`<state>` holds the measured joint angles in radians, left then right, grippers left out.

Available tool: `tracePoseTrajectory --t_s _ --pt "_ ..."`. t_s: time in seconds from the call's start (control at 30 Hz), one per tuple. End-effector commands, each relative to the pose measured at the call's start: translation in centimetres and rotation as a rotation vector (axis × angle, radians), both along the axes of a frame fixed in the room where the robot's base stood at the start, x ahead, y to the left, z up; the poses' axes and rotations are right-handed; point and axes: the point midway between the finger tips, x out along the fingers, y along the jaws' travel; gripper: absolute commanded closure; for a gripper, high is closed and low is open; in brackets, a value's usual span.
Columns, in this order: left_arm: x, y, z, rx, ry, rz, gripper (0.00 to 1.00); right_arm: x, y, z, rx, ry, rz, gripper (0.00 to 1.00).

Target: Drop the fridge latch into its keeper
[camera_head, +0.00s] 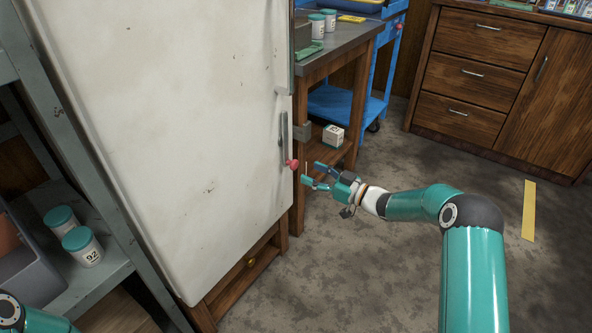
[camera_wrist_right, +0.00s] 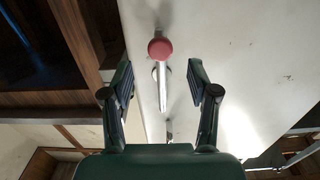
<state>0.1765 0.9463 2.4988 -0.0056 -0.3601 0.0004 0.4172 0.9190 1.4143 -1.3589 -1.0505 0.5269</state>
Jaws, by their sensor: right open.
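The white fridge (camera_head: 190,130) has its door facing me. The fridge latch is a metal bar with a red knob (camera_head: 292,164) at the door's right edge, below the upright handle (camera_head: 283,130). In the right wrist view the red knob (camera_wrist_right: 160,49) and metal bar (camera_wrist_right: 163,88) lie between the spread fingers, with a gap on both sides. My right gripper (camera_head: 311,174) is open and empty, just right of the knob. A grey bracket (camera_head: 302,131) sits beside the door edge; I cannot tell whether it is the keeper. My left gripper is out of view.
A wooden bench (camera_head: 340,45) stands right of the fridge, with a white box (camera_head: 333,136) on its lower shelf. A blue cart (camera_head: 385,70) and wooden drawers (camera_head: 470,75) are behind. A grey shelf (camera_head: 105,265) with jars is at left.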

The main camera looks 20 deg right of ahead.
Motion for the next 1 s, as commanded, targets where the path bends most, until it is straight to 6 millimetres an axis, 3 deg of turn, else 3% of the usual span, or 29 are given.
tracePoseTrajectory --t_s 0.3,0.77,1.0 --pt "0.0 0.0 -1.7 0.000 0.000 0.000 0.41 4.3 3.4 -0.2 0.000 -0.001 0.001 0.40" --pt "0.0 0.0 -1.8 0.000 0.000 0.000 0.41 5.2 4.0 0.0 0.001 0.001 -0.002 0.40" --pt "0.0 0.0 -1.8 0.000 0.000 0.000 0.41 5.1 4.0 0.0 0.001 0.001 -0.002 0.80"
